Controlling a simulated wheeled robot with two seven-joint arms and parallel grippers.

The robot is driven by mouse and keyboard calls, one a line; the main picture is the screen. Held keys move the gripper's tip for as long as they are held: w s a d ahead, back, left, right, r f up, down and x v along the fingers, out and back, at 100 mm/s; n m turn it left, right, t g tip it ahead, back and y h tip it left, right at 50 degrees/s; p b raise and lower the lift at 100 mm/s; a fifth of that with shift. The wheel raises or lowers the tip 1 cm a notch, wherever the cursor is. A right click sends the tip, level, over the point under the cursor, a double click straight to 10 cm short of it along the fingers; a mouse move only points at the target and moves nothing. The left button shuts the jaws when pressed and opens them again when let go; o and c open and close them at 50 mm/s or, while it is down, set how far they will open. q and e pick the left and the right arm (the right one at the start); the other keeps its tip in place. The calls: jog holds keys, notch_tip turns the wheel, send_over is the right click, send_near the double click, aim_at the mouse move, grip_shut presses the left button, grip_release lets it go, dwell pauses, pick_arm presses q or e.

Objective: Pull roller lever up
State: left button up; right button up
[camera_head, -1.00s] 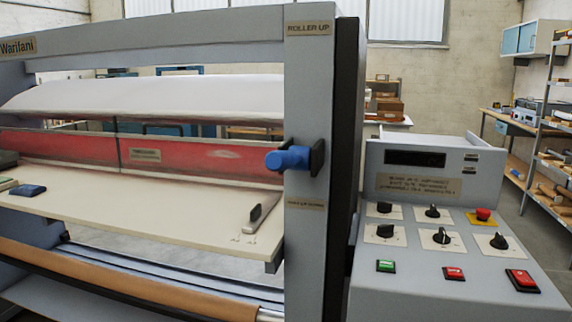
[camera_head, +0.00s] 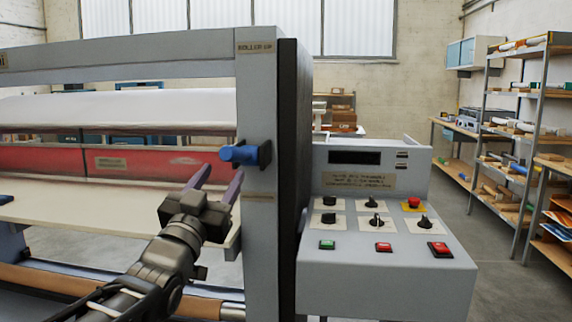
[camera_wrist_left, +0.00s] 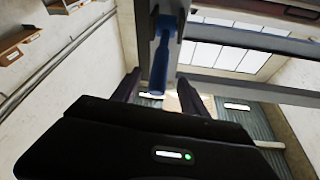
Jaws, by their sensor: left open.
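The roller lever (camera_head: 240,154) is a blue handle on a dark mount on the laminator's grey right post (camera_head: 261,225). It points sideways to the left, below the "ROLLER UP" label (camera_head: 256,47). My left gripper (camera_head: 218,178) is open and empty, just below the lever in the head view, with its two purple fingers pointing up toward it. In the left wrist view, the blue lever (camera_wrist_left: 160,62) shows ahead, in line with the gap between the fingers. I cannot tell whether the fingers touch it. My right gripper is not in view.
A control panel (camera_head: 385,258) with knobs and buttons stands right of the post. The laminator's white roller (camera_head: 120,108), red band (camera_head: 60,160) and pale feed table (camera_head: 90,207) lie to the left. Shelves (camera_head: 540,92) stand at the far right, with open floor before them.

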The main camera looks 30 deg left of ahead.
aim_at(234, 155)
pick_arm(q)
jog(key=shift+r, duration=0.1)
jog(key=shift+w+r, duration=0.1)
jog(key=p+x, duration=0.2)
jog(key=x, duration=0.5)
jog(key=shift+w+a, duration=0.1)
jog(key=shift+w, duration=0.2)
grip_shut()
dwell(0.5)
dwell(0.9)
